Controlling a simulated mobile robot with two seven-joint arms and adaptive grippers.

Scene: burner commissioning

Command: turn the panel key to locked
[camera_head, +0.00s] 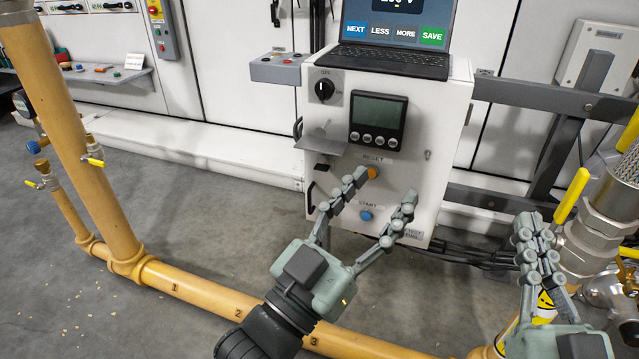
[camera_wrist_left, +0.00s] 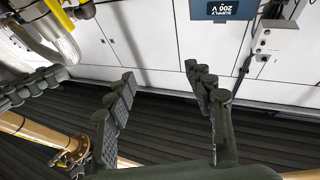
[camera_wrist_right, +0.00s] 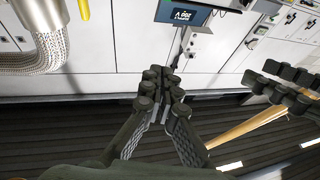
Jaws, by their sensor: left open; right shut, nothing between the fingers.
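The white control panel (camera_head: 455,110) stands in the middle of the head view. A small grey fitting (camera_head: 428,155), which may be the panel key, is on its right side; it is too small to read its setting. A black rotary switch (camera_head: 324,89) marked OFF is at the upper left. My left gripper (camera_head: 386,184) is open and empty, in front of the panel's lower half in the picture. Its fingers overlap the area around the RESET and START buttons; contact cannot be told. My right gripper (camera_head: 534,228) is shut and empty, to the right of the panel.
An orange RESET button (camera_head: 373,172) and a blue START button (camera_head: 366,215) are on the panel front, below a display (camera_head: 378,110). A laptop (camera_head: 390,60) sits on top. Yellow pipe (camera_head: 190,290) runs along the front; a braided hose (camera_head: 625,190) is at right.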

